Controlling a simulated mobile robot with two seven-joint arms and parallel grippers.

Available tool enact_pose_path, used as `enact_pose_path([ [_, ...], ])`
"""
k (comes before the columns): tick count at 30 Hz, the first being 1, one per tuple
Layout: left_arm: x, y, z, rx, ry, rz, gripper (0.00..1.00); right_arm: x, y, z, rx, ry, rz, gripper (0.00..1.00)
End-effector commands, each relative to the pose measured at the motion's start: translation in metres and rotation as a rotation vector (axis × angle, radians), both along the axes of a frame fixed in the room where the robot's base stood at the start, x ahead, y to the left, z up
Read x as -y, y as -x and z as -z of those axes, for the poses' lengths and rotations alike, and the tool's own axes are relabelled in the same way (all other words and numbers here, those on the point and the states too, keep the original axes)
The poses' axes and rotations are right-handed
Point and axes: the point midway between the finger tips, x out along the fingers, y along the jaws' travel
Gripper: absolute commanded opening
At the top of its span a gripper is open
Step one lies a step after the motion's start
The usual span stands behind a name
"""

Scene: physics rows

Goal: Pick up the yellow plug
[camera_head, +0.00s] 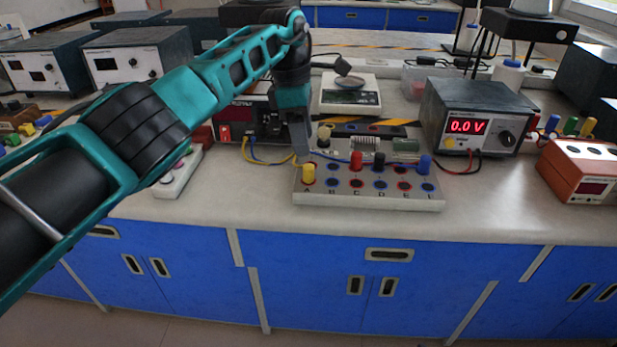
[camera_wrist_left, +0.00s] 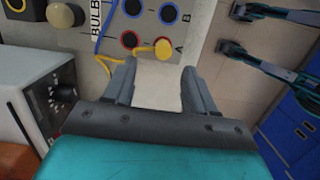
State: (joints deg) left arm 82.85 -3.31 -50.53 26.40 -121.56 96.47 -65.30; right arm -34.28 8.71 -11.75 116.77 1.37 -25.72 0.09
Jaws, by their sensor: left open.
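The yellow plug (camera_head: 308,172) stands upright at the socket marked A, at the front left corner of a light grey socket board (camera_head: 370,201). In the left wrist view the yellow plug (camera_wrist_left: 162,47) shows just beyond the fingertips, close to the letter A. My left gripper (camera_head: 301,152) points down just above and behind the plug in the head view. In the wrist view its fingers (camera_wrist_left: 158,72) are apart with nothing between them. My right gripper is not in view.
A red plug (camera_head: 356,161), a black plug (camera_head: 378,161) and a blue plug (camera_head: 424,165) stand on the same board. Blue and yellow wires (camera_head: 264,160) lie at its left. A voltmeter box (camera_head: 476,116) stands behind right. The counter in front of the board is clear.

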Motion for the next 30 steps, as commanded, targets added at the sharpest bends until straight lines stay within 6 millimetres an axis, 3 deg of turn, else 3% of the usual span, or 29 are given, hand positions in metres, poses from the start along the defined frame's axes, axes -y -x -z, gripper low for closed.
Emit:
enact_pose_path([
  [18,0.012,0.005,0.072,0.000,0.004,-0.002,0.56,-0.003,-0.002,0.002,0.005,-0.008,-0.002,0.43],
  [27,0.012,0.005,0.076,0.001,0.002,0.000,0.56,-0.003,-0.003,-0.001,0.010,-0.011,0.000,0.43],
  [30,0.012,0.005,0.075,0.001,0.002,0.000,0.46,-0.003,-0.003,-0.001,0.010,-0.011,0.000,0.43],
])
